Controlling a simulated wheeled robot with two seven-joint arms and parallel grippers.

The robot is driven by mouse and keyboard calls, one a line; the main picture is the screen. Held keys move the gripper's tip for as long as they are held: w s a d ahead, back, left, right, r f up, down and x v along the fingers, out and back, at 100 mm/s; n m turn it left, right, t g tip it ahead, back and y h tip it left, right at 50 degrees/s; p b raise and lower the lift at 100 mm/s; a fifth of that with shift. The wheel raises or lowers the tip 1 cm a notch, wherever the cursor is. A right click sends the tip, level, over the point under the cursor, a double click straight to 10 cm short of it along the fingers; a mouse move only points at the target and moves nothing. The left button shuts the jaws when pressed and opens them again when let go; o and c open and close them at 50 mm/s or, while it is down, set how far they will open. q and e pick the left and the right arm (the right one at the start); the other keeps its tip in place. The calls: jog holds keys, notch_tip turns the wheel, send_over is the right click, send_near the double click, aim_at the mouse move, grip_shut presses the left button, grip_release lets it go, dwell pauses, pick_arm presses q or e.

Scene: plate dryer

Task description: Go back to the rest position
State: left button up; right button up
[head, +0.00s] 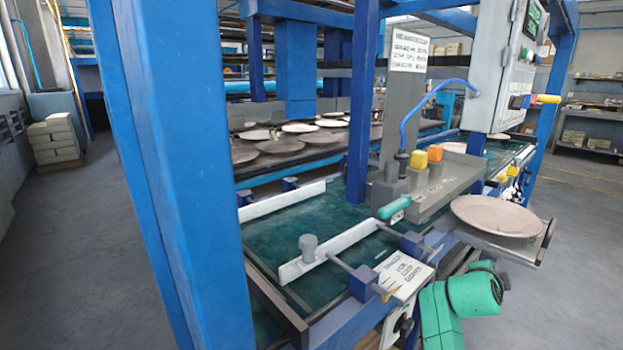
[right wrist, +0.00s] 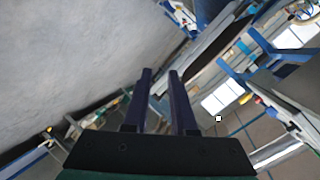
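My right gripper (right wrist: 160,73) shows in the right wrist view. Its two dark fingers stand apart with nothing between them. In the head view a green padded link of my arm shows at the lower right, but no gripper fingers are visible there. My left gripper is in neither view. A round pinkish-brown plate (head: 497,215) lies on a metal tray (head: 527,252) at the right side of the machine in the head view, apart from my arm link.
Blue posts (head: 185,160) of the machine frame stand close in front. A teal conveyor bed (head: 330,225) carries white guide rails. A grey box (head: 440,190) has orange and yellow buttons. Several plates (head: 270,146) lie behind. Floor (head: 70,230) is clear at the left.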

jog(key=s+a+f+n+g+y, duration=0.1)
jog(key=s+a+f+n+y, duration=0.2)
jog(key=s+a+f+n, duration=0.3)
jog(key=s+a+f+n+y, duration=0.3)
jog(key=s+a+f+n, duration=0.1)
jog(key=f+n, duration=0.35)
jog(key=s+a+f+n+g+y, duration=0.2)
jog(key=s+a+f+n+y, duration=0.1)
jog(key=s+a+f+n, duration=0.25)
jog(key=s+a+f+n+g+y, duration=0.2)
jog(key=s+a+n, duration=0.3)
jog(key=s+a, duration=0.25)
notch_tip(320, 180, down, 21)
jog(key=s, duration=0.2)
jog(key=s+d+f+g, duration=0.2)
jog(key=s+d+f, duration=0.1)
jog(key=s+f, duration=1.1)
jog(key=s+r+p, duration=0.3)
jog(key=r+p, duration=1.1)
jog(key=p, duration=0.2)
jog(key=shift+d, duration=0.35)
jog(key=shift+s, duration=0.1)
